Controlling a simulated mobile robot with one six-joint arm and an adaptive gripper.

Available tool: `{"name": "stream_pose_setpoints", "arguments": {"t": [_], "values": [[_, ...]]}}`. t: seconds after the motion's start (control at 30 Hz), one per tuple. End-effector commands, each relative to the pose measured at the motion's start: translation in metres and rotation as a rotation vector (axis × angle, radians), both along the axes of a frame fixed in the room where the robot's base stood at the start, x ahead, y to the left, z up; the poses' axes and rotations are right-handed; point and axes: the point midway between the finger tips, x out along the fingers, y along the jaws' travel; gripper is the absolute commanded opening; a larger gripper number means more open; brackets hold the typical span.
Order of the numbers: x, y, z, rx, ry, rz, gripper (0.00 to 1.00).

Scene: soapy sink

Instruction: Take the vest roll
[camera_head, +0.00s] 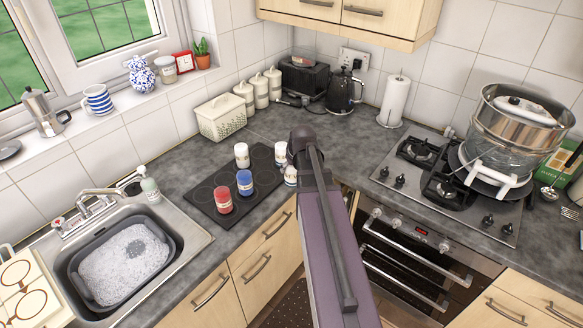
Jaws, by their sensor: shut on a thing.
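Several small roll-shaped pieces stand on a dark mat (205,188) with circle marks, on the worktop right of the sink. One is red (223,201), one is blue (245,183) and one is white (242,155). Two more pale ones, an upper one (281,154) and a lower one (290,176), stand close beside my arm, which partly covers that side of the mat. I cannot tell which is the vest roll. My arm rises from the bottom middle to the mat's right edge. My gripper is hidden, and so is anything in it.
The sink (185,240) at the left holds a grey basin (70,272) with foamy water. A cream basket (222,120) and canisters stand behind the mat. A kettle (344,92) and paper roll (395,98) are at the back. The hob (405,180) bears a large steel pot (515,125).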

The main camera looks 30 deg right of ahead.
Motion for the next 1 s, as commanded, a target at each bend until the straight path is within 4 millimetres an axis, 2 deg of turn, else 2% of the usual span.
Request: {"name": "stream_pose_setpoints", "arguments": {"t": [0.03,0.5,1.0], "values": [[0.000,0.000,0.008,0.000,0.000,0.000,0.20],[0.000,0.000,0.038,0.000,0.000,0.000,0.20],[0.000,0.000,0.039,0.000,0.000,0.000,0.20]]}}
